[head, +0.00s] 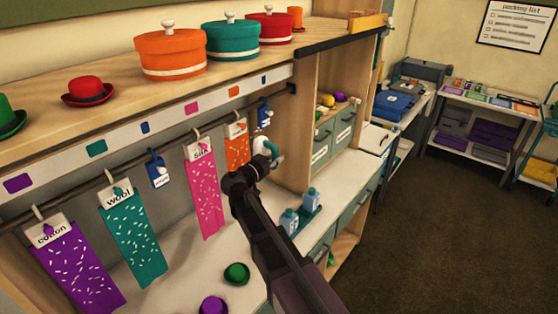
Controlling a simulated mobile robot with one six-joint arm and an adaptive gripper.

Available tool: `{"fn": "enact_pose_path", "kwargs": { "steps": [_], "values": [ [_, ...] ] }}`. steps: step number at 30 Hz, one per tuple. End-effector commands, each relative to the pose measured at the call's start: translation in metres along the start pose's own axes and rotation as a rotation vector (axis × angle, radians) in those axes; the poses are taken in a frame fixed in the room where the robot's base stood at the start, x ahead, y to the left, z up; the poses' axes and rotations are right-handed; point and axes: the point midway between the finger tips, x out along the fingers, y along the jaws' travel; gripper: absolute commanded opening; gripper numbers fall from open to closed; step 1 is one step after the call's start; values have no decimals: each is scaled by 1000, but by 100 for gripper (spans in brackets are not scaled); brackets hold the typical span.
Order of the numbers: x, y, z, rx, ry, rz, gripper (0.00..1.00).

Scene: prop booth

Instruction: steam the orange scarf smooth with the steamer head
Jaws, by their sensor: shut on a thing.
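The orange scarf (237,154) hangs from a white card on the rail, right of the pink scarf. Pale flecks show on it, and its lower right part is near my arm. My gripper (268,162) is shut on the steamer head (267,146), a small white and teal piece just right of the scarf. The steamer head is partly hidden by my gripper. I cannot tell whether it touches the scarf.
Pink (206,197), teal (131,233) and purple (77,267) scarves hang to the left. Blue bottles (290,221) stand on the white counter (185,262) beside my arm. Small hats (236,273) lie at the front. Hat boxes (170,54) line the shelf above.

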Motion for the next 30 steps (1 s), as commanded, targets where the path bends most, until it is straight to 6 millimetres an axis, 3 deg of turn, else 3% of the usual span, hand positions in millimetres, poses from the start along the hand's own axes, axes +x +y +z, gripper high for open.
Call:
{"fn": "enact_pose_path", "kwargs": {
  "steps": [30],
  "values": [
    [1,-35,0,0,1,2,0]
  ]
}}
